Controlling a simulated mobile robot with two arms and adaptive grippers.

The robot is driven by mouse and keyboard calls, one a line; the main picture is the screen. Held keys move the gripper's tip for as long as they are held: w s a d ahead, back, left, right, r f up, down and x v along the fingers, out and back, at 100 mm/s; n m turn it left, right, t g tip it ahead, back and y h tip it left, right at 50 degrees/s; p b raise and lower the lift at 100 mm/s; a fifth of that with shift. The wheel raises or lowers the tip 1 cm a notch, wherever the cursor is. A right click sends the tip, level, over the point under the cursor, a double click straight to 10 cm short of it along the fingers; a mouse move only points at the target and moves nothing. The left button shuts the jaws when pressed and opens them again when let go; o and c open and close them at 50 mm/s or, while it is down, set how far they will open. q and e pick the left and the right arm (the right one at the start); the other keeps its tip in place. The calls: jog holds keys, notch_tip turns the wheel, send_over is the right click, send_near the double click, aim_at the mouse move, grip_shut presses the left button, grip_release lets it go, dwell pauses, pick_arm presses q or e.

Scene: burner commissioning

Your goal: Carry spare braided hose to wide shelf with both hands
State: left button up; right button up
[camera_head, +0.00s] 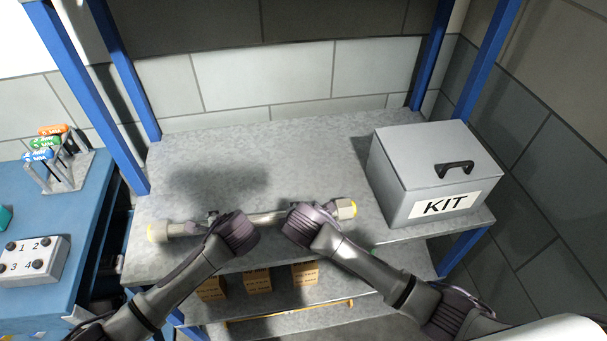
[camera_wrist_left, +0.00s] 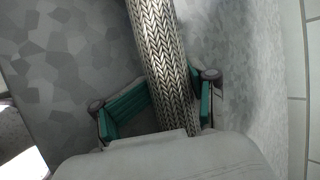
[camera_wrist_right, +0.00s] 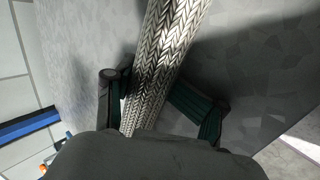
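The spare braided hose (camera_head: 265,218) is a silvery woven tube with pale, yellow-ended fittings. It lies crosswise at the front of the wide grey shelf (camera_head: 300,150), on or just above it; I cannot tell which. My left gripper (camera_head: 212,220) is around the left part of the hose, and my right gripper (camera_head: 297,214) is around the right part. In the left wrist view the braid (camera_wrist_left: 162,60) runs between spread green-padded fingers, with a gap on one side. In the right wrist view the braid (camera_wrist_right: 165,60) also passes between spread fingers. The fingertips are partly hidden.
A grey KIT box (camera_head: 432,170) stands on the right of the shelf. Blue posts (camera_head: 125,95) rise at the shelf's sides. Small brown boxes (camera_head: 257,281) sit on a lower shelf. A blue table (camera_head: 60,220) is at the left. The shelf is clear behind the hose.

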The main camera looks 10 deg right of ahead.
pick_arm(q)
jog(key=shift+s+d+f, duration=0.25)
jog(key=shift+d+f, duration=0.05)
jog(key=shift+f, duration=0.2)
pick_arm(e)
jog(key=shift+a+f, duration=0.15)
jog(key=shift+f, duration=0.05)
pick_arm(q)
jog(key=shift+s+r, duration=0.15)
jog(key=shift+r, duration=0.05)
pick_arm(e)
jog(key=shift+s+r, duration=0.15)
jog(key=shift+r, duration=0.1)
pick_arm(q)
jog(key=shift+d, duration=0.1)
pick_arm(e)
jog(key=shift+r, duration=0.1)
pick_arm(q)
jog(key=shift+d+r, duration=0.1)
jog(key=shift+r, duration=0.05)
pick_arm(e)
jog(key=shift+w, duration=0.2)
pick_arm(q)
jog(key=v, duration=0.7)
jog(key=shift+r, duration=0.5)
pick_arm(e)
jog(key=shift+d+r, duration=0.15)
jog(key=shift+d, duration=0.1)
jog(key=shift+v, duration=3.95)
jog(key=shift+s, duration=0.1)
